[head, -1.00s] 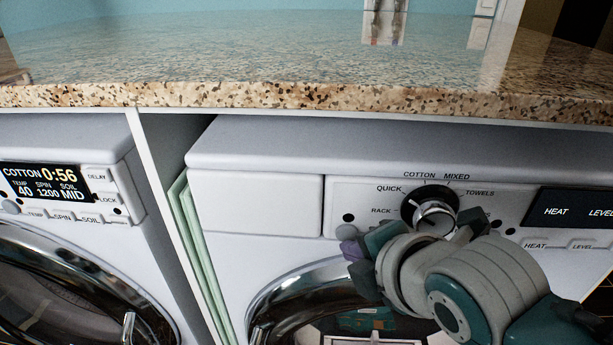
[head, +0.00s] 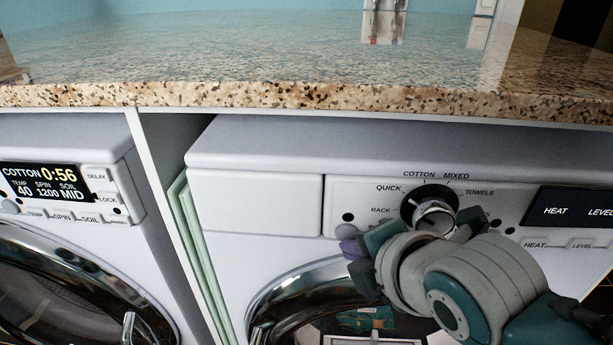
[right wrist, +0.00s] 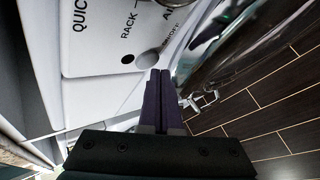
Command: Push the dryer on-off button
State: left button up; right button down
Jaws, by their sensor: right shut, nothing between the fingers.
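The dryer (head: 260,210) is the white machine on the right, under the counter. Its round grey button (head: 347,231) sits on the panel left of the dial, below a small dark dot. In the right wrist view the button (right wrist: 147,59) lies beside the partly visible ON/OFF lettering. My right gripper (head: 351,248) has its purple fingers shut and empty, just below the button. In the right wrist view the fingertips (right wrist: 158,72) come right up to the button's lower edge; I cannot tell whether they touch it. My left gripper is not in view.
The silver dial (head: 435,216) and dark display (head: 570,210) are right of the button. The dryer's round chrome-rimmed door (head: 285,292) is below. A granite counter (head: 250,95) overhangs the machines. A washer (head: 70,140) stands left, beyond a narrow gap.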

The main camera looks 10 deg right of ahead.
jog(key=shift+w+d, duration=0.15)
jog(key=shift+w, duration=0.25)
dwell(0.3)
jog(key=shift+s+p, duration=0.45)
jog(key=shift+p, duration=0.1)
jog(key=s+a+p, duration=0.2)
jog(key=s+p, duration=0.1)
jog(key=s, duration=0.2)
jog(key=shift+s, duration=0.4)
